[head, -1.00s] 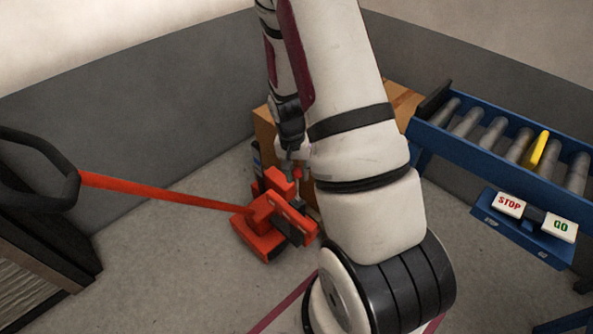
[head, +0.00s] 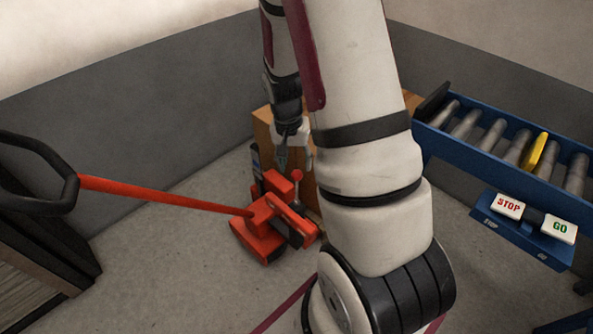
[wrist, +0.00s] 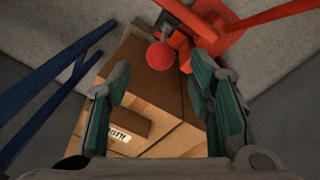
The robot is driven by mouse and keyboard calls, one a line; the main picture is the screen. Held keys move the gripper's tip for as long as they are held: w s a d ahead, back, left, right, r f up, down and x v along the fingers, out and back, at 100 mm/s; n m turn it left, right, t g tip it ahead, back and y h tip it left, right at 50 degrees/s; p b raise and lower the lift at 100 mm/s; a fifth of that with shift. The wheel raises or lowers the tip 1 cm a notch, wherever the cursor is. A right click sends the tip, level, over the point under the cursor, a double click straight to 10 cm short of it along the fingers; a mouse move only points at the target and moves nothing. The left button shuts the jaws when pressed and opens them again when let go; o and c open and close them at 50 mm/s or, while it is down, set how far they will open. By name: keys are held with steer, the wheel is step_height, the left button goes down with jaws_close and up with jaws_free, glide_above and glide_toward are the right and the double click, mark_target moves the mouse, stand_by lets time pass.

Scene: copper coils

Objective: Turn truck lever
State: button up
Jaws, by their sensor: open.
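The truck lever is a short rod with a red ball knob (head: 297,175) on the orange-red pallet truck (head: 262,240). In the wrist view the red knob (wrist: 160,56) lies beyond the fingertips, a little above the gap between them. The truck's body (wrist: 215,28) shows at the top right there. My gripper (head: 296,160) hangs just above the knob in the head view, apart from it. In the wrist view my gripper (wrist: 160,95) is open and empty, with a green-padded finger on each side.
A cardboard box (wrist: 145,85) stands beside the truck, below the fingers. The truck's long red handle (head: 160,194) reaches left to a black loop grip (head: 65,190). A blue roller conveyor (head: 480,150) with STOP and GO buttons stands right. Grey floor is clear in front of the truck.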

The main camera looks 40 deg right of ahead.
step_height(320, 180, up, 6)
steer(key=shift+a, duration=0.35)
steer(key=shift+r, duration=0.15)
steer(key=s+a+r+n, duration=0.2)
steer(key=s+a+r, duration=0.1)
steer(key=a+r, duration=0.3)
steer(key=s+a+r+n, duration=0.3)
steer(key=s+a+r, duration=0.15)
steer(key=r, duration=0.35)
steer(key=s+a+r+n+t+y, duration=0.1)
steer(key=s+a+r+n, duration=0.25)
steer(key=s, duration=0.35)
steer(key=s+a+r+n+t, duration=0.1)
steer(key=s+a+r+n, duration=0.15)
steer(key=s+a, duration=0.4)
step_height(320, 180, up, 16)
steer(key=s+d+t+p, duration=0.1)
steer(key=t+p, duration=0.1)
steer(key=p, duration=1.2)
steer(key=shift+s+d+r, duration=0.15)
steer(key=shift+d+r, duration=0.05)
steer(key=shift+d, duration=0.2)
